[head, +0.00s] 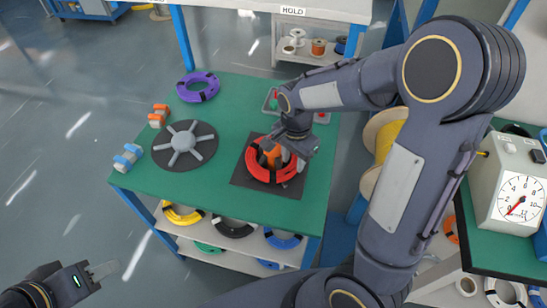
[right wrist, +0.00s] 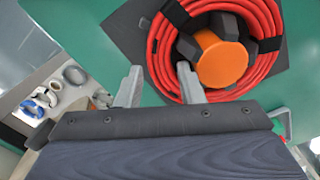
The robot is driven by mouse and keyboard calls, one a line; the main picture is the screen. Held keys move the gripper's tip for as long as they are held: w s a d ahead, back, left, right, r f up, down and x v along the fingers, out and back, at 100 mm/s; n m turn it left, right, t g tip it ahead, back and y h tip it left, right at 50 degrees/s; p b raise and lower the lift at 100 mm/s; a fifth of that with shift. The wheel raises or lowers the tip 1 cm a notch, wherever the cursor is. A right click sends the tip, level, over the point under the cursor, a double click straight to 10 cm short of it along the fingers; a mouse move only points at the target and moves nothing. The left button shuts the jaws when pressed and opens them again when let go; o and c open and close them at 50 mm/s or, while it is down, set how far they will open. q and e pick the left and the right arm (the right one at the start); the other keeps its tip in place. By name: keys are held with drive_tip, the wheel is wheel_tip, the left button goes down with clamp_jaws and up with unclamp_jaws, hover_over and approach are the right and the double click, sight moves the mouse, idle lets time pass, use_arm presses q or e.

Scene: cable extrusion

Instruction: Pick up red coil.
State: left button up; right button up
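The red coil (head: 272,178) lies flat on a dark square mat on the green table, with black bands around it. It also shows in the right wrist view (right wrist: 158,58), around an orange hub (right wrist: 222,60) with dark blocks. My right gripper (head: 287,158) is over the coil's far right side and partly hides it. In the right wrist view its two fingers (right wrist: 158,78) are apart, one outside the ring and one by its inner edge. I cannot tell whether they touch it. My left gripper (head: 102,270) is away from the table at the lower left; its finger gap is unclear.
A grey spoked disc (head: 184,145) and a purple coil (head: 198,87) are on the same table. Orange (head: 159,115) and blue (head: 128,157) blocks sit at its left edge. Several coils lie on the shelf below. A dial scale (head: 517,200) stands at right.

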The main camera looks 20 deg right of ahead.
wheel_tip(320, 180, down, 3)
drive_tip(key=shift+r, duration=0.2)
clamp_jaws()
drive_tip(key=shift+r, duration=0.1)
